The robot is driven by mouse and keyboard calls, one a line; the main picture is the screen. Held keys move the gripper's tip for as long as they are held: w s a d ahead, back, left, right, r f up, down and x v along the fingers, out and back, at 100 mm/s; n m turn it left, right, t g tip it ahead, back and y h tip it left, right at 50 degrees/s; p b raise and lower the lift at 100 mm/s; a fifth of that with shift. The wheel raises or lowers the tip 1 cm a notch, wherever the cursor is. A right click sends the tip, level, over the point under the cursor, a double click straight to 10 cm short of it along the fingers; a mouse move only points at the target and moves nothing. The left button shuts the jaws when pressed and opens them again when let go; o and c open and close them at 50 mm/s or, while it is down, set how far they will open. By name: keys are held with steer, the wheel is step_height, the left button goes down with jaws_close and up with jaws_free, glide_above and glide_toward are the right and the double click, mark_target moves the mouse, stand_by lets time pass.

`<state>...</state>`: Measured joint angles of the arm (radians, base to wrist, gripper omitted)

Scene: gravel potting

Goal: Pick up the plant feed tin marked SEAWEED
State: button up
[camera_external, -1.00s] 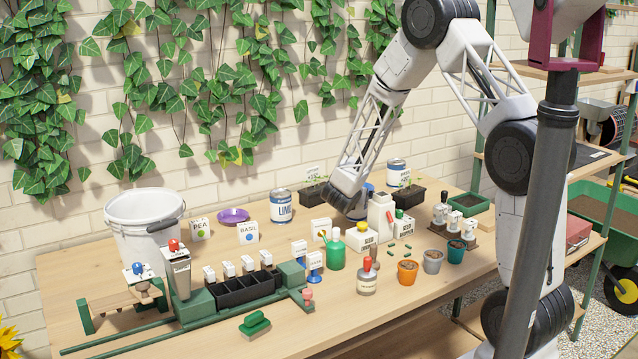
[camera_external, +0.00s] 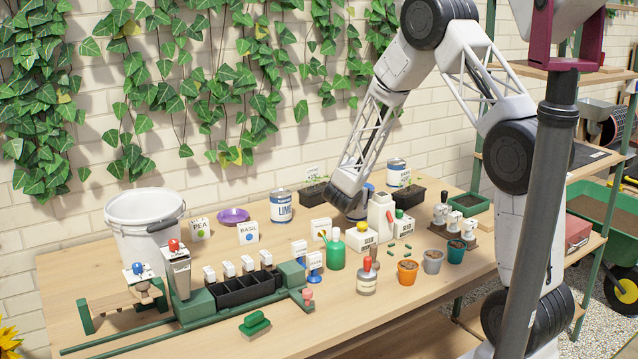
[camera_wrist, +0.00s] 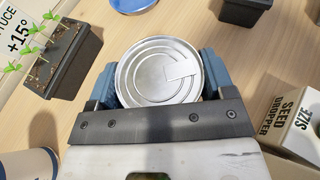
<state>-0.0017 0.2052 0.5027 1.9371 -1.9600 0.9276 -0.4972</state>
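A round tin with a silver ringed lid (camera_wrist: 160,72) stands upright between the blue-padded fingers of my gripper (camera_wrist: 160,80) in the wrist view. The pads flank it closely on both sides; I cannot tell whether they press on it. Its label is hidden there, so I cannot read SEAWEED. In the external view my gripper is low over the table, mostly hidden behind my arm and a white box. A blue-and-white tin marked LIME (camera_external: 281,206) stands to the left. Another blue-and-white tin (camera_external: 397,172) stands at the back right, its name not readable.
A black seedling tray (camera_wrist: 62,62) is left of the tin in the wrist view, and a SEED DROPPER box (camera_wrist: 290,118) is close on the right. Another dark tray (camera_external: 410,194) is behind. Small pots, bottles and a green rail crowd the front.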

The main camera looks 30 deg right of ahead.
steer(key=c, duration=0.5)
steer(key=shift+o, duration=0.2)
steer(key=shift+r, duration=0.1)
steer(key=shift+r, duration=4.95)
